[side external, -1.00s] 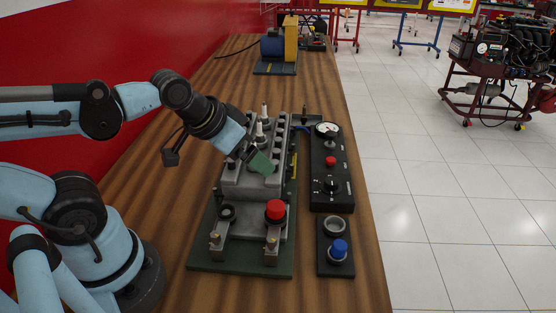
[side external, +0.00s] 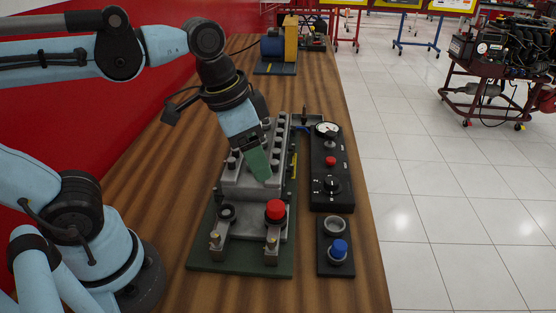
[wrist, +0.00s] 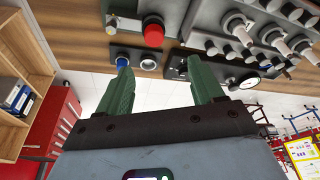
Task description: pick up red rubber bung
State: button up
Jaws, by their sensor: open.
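The red rubber bung (side external: 275,210) sits upright on the near right part of the grey engine block trainer (side external: 246,190) in the side view. In the wrist view the bung (wrist: 153,34) shows near the top, beyond the fingers. My gripper (side external: 262,170) is above the block, farther back than the bung and apart from it. In the wrist view its two green fingers (wrist: 160,85) are spread with nothing between them. The side view shows the fingers nearly edge-on.
A blue knob (side external: 338,250) and a grey ring (side external: 334,226) are on a dark plate right of the block. A black panel (side external: 331,180) with a gauge and a red button stands behind them. An empty black ring (side external: 227,212) is left of the bung.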

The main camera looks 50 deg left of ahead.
send_over(275, 205)
jog(key=s+a, duration=0.1)
jog(key=shift+s+f, duration=0.2)
jog(key=shift+f, duration=2.95)
jog(key=shift+x, duration=2.6)
jog(key=shift+s+d, duration=0.15)
jog(key=shift+c, duration=0.2)
jog(key=c, duration=1.1)
jog(key=shift+r, duration=0.1)
